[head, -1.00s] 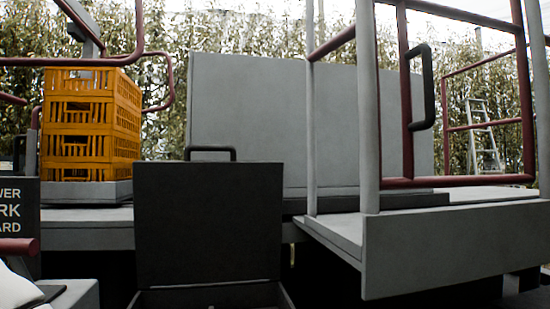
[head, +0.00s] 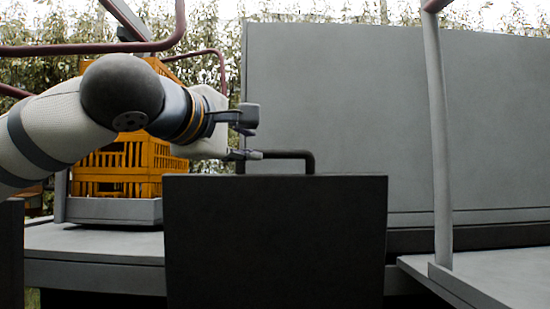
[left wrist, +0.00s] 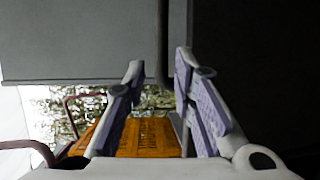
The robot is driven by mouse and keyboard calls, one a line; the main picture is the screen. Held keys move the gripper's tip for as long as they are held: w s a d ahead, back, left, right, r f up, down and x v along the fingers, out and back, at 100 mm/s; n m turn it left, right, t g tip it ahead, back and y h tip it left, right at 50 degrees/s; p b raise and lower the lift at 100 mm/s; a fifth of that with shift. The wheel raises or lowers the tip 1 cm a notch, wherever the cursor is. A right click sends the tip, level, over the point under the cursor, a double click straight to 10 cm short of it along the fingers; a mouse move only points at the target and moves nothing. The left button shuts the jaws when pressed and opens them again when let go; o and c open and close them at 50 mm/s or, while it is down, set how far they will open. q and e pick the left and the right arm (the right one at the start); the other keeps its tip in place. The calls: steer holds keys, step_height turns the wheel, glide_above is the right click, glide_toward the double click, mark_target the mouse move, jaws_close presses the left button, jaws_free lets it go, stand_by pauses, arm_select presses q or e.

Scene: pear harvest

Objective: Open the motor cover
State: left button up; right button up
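The motor cover (head: 275,245) is a dark panel standing upright in the head view, with a black bar handle (head: 285,154) along its top edge. My left gripper (head: 247,136) is at the left end of this handle, its two fingers apart one above the other. The lower fingertip overlaps the handle's left end in the picture. In the left wrist view the handle (left wrist: 162,45) shows between the spread fingertips, nearer the right one; I cannot tell whether they touch. The cover's bottom edge is out of frame. My right gripper is not in view.
Orange crates (head: 120,165) stand on a grey platform (head: 95,243) behind my left arm. A large grey panel (head: 370,110) rises behind the cover. A grey post (head: 438,140) and side platform (head: 500,275) are at the right. Dark red rails cross the upper left.

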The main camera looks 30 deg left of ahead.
mark_target(268, 153)
arm_select(q)
steer(key=w, duration=0.4)
steer(key=w+a+f, duration=0.1)
steer(key=w, duration=0.1)
steer(key=shift+w, duration=0.35)
steer(key=w, duration=0.1)
steer(key=w+b, duration=0.1)
steer(key=w, duration=0.2)
steer(key=shift+w+a+f+b, duration=0.1)
steer(key=shift+a+f+b, duration=0.15)
steer(key=shift+f+b, duration=0.1)
steer(key=shift+w, duration=0.2)
steer(key=shift+s+r, duration=0.15)
steer(key=shift+r, duration=0.15)
jaws_close()
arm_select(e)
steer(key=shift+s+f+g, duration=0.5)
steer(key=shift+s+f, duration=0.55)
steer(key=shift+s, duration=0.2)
